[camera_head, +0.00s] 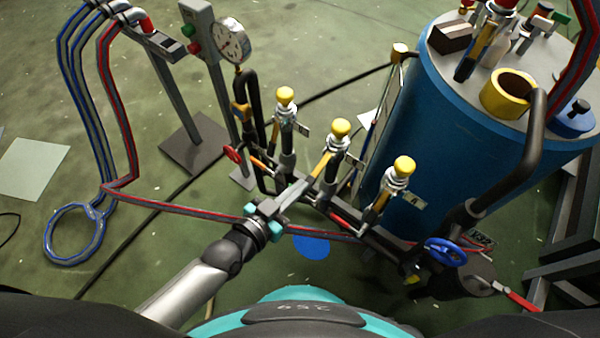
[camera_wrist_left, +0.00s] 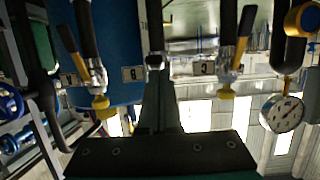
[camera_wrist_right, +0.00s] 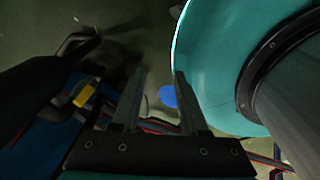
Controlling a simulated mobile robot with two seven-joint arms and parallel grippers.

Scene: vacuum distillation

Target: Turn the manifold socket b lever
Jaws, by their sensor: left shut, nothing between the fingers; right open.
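The manifold (camera_head: 335,205) carries three sockets with yellow caps. The middle one, socket b (camera_head: 340,130), has label plate B (camera_wrist_left: 133,73) and a yellow-orange lever (camera_head: 321,163) slanting down to the left. My left gripper (camera_head: 303,184) is shut and empty, its fingertips close to this lever's lower end; I cannot tell whether they touch. In the left wrist view its fingers (camera_wrist_left: 157,72) cover most of socket b, and its lever is hidden. My right gripper (camera_wrist_right: 160,75) is open and empty, away from the manifold.
Socket A (camera_head: 402,170) and socket C (camera_head: 285,100) flank the middle socket, each with an orange lever. A blue drum (camera_head: 410,130) stands behind. A blue handwheel (camera_head: 445,252) is at right, a red one (camera_head: 233,153) at left. A pressure gauge (camera_head: 231,42) stands behind left. Hoses (camera_head: 190,208) cross the area.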

